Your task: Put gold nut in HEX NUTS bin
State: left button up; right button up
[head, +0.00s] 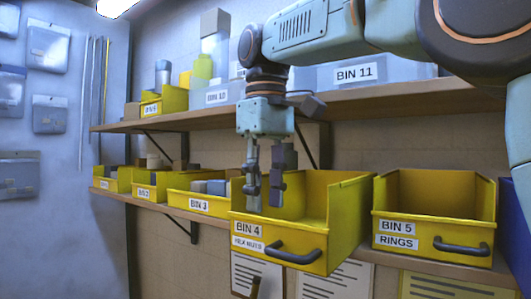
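My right gripper (264,203) points straight down over the left part of the yellow BIN 4 (305,238), whose lower label appears to read HEX NUTS. Its two fingers are apart with a narrow gap, and I see nothing between them. The fingertips overlap the bin's opening in the picture; how deep they reach is hard to tell. BIN 4 juts forward from the shelf, and the visible part of its inside looks empty. The gold nut is not visible; the bin's front wall hides part of the floor. My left gripper is not in view.
BIN 5 (433,206), labelled RINGS, stands open to the right. BIN 3 (198,204) with grey parts is to the left, with more yellow bins beyond. An upper shelf (400,101) with BIN 11 (356,72) runs behind my arm. Paper sheets hang below.

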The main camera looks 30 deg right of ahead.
notch_tip(320, 180, up, 7)
jog(key=shift+d, duration=0.35)
dwell(0.5)
jog(key=shift+a+f, duration=0.1)
